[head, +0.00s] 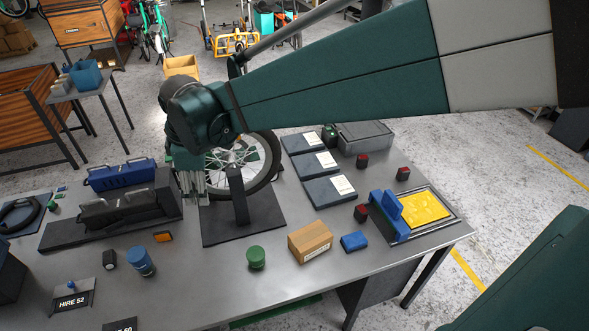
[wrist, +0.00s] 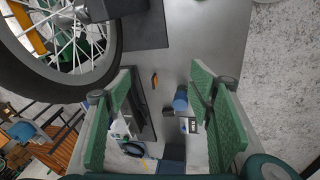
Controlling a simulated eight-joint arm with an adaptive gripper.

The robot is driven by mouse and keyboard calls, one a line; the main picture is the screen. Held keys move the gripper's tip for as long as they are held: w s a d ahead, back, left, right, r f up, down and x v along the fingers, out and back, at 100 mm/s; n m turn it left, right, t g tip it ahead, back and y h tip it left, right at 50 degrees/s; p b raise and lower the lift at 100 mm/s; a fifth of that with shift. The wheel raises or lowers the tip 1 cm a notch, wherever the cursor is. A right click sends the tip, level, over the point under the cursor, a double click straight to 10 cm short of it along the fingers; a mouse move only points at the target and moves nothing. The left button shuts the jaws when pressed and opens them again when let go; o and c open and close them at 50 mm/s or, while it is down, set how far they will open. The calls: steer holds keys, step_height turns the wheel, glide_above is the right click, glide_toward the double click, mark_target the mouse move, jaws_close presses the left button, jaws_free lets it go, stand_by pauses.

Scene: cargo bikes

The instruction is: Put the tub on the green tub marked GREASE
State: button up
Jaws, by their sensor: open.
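A short green tub (head: 256,258) stands on the bench near its front edge; I cannot read any marking on it. A blue tub (head: 140,262) stands upright farther left, and it also shows in the wrist view (wrist: 180,101), between the fingers but well beyond them. My gripper (head: 192,194) is open and empty, above the bench near the wheel stand and behind both tubs. In the wrist view its two green-padded fingers (wrist: 161,80) are spread wide. Another dark green container (head: 329,135) stands at the back of the bench.
A bicycle wheel (head: 262,160) in a black stand (head: 238,220) is close beside my gripper. A cardboard box (head: 310,241) and a blue block (head: 354,241) lie right of the green tub. A black object (head: 109,259) and an orange reflector (head: 163,236) are near the blue tub.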

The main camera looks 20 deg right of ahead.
steer(key=s+d+m+t, duration=0.1)
steer(key=s+d+m, duration=0.4)
steer(key=d, duration=0.4)
steer(key=s+d+r+m+t, duration=0.1)
steer(key=s+d+m+t, duration=0.1)
steer(key=s+d+m, duration=0.3)
steer(key=s+d+r+m+t+h, duration=0.1)
steer(key=s+d+m, duration=0.5)
steer(key=s+d, duration=0.3)
steer(key=d, duration=0.4)
steer(key=shift+d+t, duration=0.25)
steer(key=shift+t, duration=0.05)
steer(key=shift+s, duration=0.1)
